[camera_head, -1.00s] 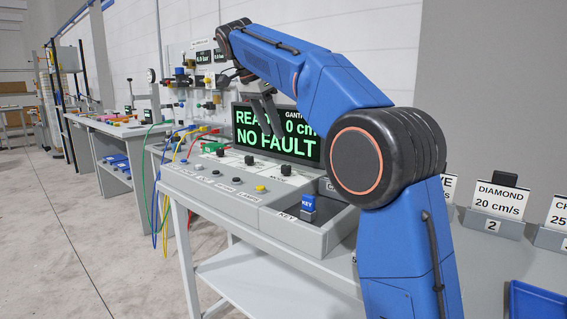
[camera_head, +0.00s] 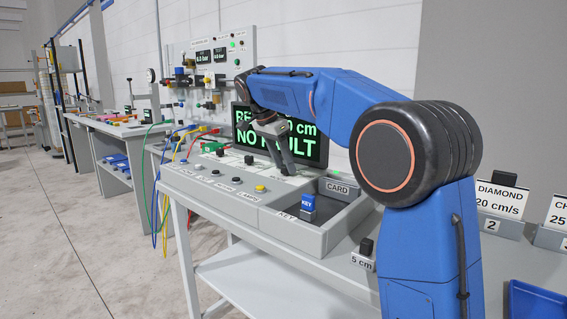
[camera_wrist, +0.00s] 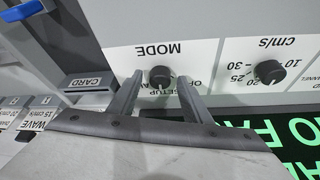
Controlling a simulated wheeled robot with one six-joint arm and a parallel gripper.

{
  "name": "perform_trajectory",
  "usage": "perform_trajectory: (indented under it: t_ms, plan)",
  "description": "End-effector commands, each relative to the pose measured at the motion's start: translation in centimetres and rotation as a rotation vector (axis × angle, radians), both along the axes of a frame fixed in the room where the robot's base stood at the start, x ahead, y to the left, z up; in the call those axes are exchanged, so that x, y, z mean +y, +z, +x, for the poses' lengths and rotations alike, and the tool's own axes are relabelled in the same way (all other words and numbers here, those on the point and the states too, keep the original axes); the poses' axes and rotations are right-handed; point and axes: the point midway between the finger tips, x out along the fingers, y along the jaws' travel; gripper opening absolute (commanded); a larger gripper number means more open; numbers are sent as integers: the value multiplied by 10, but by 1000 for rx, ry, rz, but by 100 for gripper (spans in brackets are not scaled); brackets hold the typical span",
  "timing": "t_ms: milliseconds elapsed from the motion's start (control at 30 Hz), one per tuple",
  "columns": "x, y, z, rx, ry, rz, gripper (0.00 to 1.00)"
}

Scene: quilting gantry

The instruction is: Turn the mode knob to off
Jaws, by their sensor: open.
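The mode knob (camera_wrist: 160,76) is a round black knob on a white plate marked MODE, seen upside down in the wrist view. Small labels beside it are partly covered, with SETUP readable and the others cut by a finger. My gripper (camera_wrist: 160,79) is open, with one finger on each side of the knob. I cannot tell whether either finger touches it, nor which label the knob points to. In the head view my gripper (camera_head: 285,166) reaches down to the back of the grey control panel (camera_head: 235,200), and its fingers hide the knob there.
A second black knob (camera_wrist: 269,71) with a cm/s scale is beside the mode knob. A green-lettered display (camera_head: 310,150) stands behind the panel. A blue KEY block (camera_head: 308,203) and a CARD label (camera_head: 338,187) are at the tray recess. Several push buttons line the panel's front.

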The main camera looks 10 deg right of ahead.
Motion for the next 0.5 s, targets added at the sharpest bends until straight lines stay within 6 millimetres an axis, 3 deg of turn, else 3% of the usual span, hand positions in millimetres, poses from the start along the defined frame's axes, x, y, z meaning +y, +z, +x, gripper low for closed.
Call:
perform_trajectory:
  t_ms: [167,333,500]
  plan:
    - [0,0,0,0,0,0,44]
    - [0,0,0,0,0,0,4]
    - [0,0,0,0,2,0,3]
